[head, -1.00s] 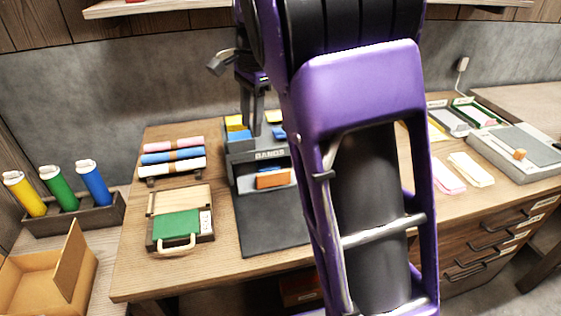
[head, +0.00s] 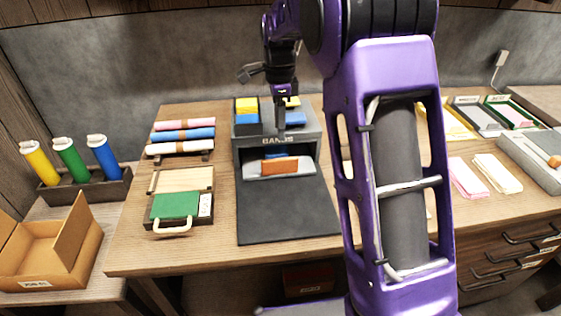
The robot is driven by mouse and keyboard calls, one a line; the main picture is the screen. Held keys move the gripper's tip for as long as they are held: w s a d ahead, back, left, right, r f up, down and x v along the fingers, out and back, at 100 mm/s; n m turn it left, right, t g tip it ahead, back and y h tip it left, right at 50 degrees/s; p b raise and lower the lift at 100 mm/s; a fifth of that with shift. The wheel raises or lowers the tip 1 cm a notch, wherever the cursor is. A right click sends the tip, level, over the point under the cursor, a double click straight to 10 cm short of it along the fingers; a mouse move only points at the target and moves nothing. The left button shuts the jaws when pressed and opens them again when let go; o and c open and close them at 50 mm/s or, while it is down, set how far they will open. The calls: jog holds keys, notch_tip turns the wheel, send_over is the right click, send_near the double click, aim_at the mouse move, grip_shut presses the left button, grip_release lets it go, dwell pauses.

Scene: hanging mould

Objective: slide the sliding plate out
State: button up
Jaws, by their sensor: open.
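No part is marked as the sliding plate, and I cannot tell for certain which it is. A green plate with a cream handle (head: 175,206) lies in a shallow wooden case at the left of the desk. A grey flat box with an orange knob (head: 554,161) is cut off at the right edge. A dark unit labelled BANDS (head: 245,146) stands mid-desk, with an orange block on a grey part (head: 280,165) in its front opening. My gripper (head: 281,124) points down above this unit, open and empty. Its fingertips are small and partly hard to make out.
Yellow and blue blocks sit in the unit's top trays. A black mat (head: 285,213) lies before it. Rolled cloths (head: 182,136) rest on a rack behind the green plate. Coloured bottles (head: 70,159) and an open carton (head: 50,250) stand left. Pink and cream cloths (head: 497,173) lie right.

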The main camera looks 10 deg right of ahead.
aim_at(280, 158)
notch_tip(280, 158, down, 12)
jog(key=shift+r+b, duration=0.15)
jog(key=shift+b, duration=0.65)
jog(key=shift+c, duration=0.3)
grip_shut()
dwell(0.6)
